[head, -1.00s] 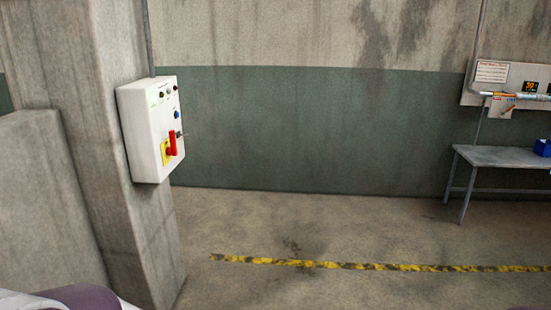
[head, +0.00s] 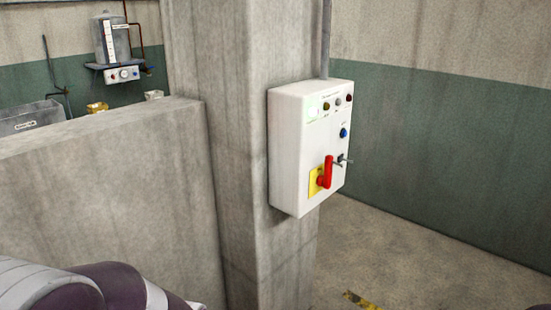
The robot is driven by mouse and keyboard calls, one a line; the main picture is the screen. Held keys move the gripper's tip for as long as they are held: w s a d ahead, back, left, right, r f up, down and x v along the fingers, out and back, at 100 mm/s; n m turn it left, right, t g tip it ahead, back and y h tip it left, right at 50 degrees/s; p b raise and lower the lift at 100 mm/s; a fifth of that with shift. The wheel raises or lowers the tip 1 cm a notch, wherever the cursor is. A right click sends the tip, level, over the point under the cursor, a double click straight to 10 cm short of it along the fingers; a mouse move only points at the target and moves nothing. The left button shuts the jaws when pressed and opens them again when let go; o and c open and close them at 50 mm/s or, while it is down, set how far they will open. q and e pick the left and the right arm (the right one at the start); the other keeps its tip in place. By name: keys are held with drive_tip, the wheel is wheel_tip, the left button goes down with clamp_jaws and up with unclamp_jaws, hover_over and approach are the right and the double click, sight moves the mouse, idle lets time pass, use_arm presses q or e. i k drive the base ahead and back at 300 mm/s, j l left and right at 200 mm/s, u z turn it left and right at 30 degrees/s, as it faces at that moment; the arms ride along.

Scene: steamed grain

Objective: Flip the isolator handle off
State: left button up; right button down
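The isolator handle (head: 327,171) is a red lever on a yellow plate (head: 314,183), low on the front of a white control box (head: 289,150). The handle stands roughly upright. The box is fixed to a concrete pillar (head: 236,120). Above the handle are a blue knob (head: 344,133), small dark lamps or buttons and a small metal toggle or key (head: 345,160). Part of my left arm shows at the lower left, well short of the box. Neither gripper is in view.
A low concrete wall (head: 100,180) runs left from the pillar. Behind it are a grey tank (head: 110,40) with a gauge panel and a grey bin (head: 30,120). Open floor (head: 400,250) with a yellow-black stripe (head: 360,300) lies right of the pillar.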

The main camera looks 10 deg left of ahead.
sight(325, 180)
drive_tip(key=i+j, duration=0.25)
drive_tip(key=i, duration=0.15)
drive_tip(key=i+j, duration=0.2)
drive_tip(key=i, duration=0.25)
drive_tip(key=i+j, duration=0.25)
drive_tip(key=i, duration=0.15)
drive_tip(key=u, duration=0.05)
